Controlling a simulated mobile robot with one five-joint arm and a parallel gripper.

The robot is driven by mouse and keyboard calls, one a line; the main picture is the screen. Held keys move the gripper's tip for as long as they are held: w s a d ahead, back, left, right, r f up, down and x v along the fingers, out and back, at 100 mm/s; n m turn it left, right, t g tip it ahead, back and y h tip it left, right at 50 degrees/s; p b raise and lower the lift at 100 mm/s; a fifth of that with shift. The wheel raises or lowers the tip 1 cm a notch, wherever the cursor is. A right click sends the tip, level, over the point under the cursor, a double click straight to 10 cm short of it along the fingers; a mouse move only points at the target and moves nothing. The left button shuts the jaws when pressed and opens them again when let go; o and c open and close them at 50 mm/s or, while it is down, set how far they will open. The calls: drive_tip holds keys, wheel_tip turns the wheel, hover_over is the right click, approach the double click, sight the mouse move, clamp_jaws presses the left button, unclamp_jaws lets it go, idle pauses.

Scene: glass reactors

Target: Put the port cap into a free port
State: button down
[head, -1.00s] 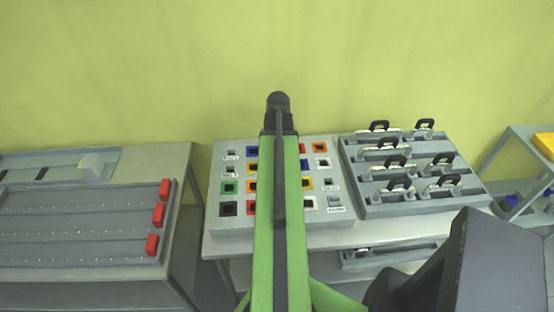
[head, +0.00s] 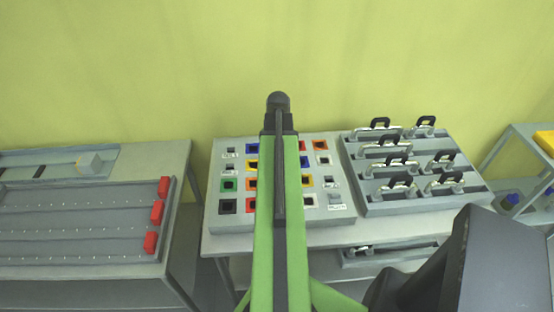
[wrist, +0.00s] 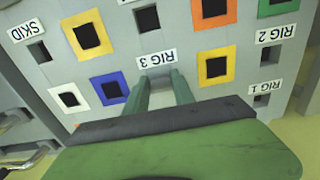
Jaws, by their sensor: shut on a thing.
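My gripper (wrist: 163,92) shows in the wrist view, its two green fingers reaching to the grey port panel (wrist: 190,42). They are shut on the port cap, of which only a small pale grey part (wrist: 158,82) shows between the fingers. The fingers are at the spot beside the "RIG 3" label (wrist: 157,58). I cannot tell whether the cap is in a port there or just above it. Dark square openings show around it: yellow-framed (wrist: 215,66), blue-framed (wrist: 109,88) and white-framed (wrist: 68,98). In the head view my arm hides the gripper and the panel's middle.
The panel (head: 225,219) stands on a light table (head: 330,236). A grey rack (head: 420,205) with several black-handled items is close on its right. On the left a separate bench holds a grey tray (head: 70,227) with red blocks (head: 157,212). A yellow-green wall is behind.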

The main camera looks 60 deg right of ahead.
drive_tip(key=c, duration=1)
unclamp_jaws()
drive_tip(key=shift+f, duration=0.1)
drive_tip(key=shift+o, duration=0.2)
wheel_tip(320, 180, up, 17)
drive_tip(key=p, duration=1.7)
drive_tip(key=shift+r, duration=0.2)
wheel_tip(320, 180, up, 8)
drive_tip(key=p, duration=0.8)
